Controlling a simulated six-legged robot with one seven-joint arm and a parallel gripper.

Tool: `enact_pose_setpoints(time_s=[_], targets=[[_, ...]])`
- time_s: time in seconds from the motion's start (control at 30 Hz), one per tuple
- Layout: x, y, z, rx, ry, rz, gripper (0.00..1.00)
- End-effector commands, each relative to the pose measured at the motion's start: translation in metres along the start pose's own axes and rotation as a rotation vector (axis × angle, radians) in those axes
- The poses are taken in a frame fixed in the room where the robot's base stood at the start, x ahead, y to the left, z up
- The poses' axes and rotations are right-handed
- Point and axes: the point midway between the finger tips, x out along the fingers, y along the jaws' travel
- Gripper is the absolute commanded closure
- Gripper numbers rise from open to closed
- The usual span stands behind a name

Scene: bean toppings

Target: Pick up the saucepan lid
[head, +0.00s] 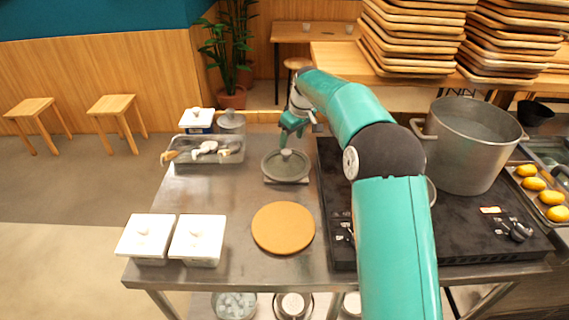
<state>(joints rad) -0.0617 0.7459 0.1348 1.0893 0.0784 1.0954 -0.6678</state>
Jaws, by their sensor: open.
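The saucepan lid (286,169) is a round grey-green disc with a small knob on top. It lies on the steel counter, left of the black stove. A flat metal edge shows under its near side; I cannot tell what that is. My gripper (287,138) is at the end of my teal arm, above and just behind the lid's knob. It is open and appears empty. The fingertips are small here, and I cannot tell how far they are from the knob.
A large steel pot (468,150) stands on the black stove (400,235) at right. A round wooden board (283,228) lies nearer on the counter. A tray of utensils (178,157) is at back left. Two white lidded containers (146,238) (198,240) stand at front left. Counter between is clear.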

Motion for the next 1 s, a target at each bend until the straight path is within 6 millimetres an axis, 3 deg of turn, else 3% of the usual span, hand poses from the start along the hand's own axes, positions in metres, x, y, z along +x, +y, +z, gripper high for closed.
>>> enact_pose_setpoints(time_s=[0.1,0.37,0.6,0.87,1.0], targets=[[0.016,0.0,0.0,0.001,0.0,0.001,0.41],[0.036,-0.001,-0.003,0.001,-0.001,0.0,0.41],[0.071,-0.001,-0.006,0.001,-0.001,0.001,0.41],[0.074,-0.001,-0.006,0.001,0.001,0.002,0.41],[0.074,-0.001,-0.006,0.001,0.001,0.002,0.69]])
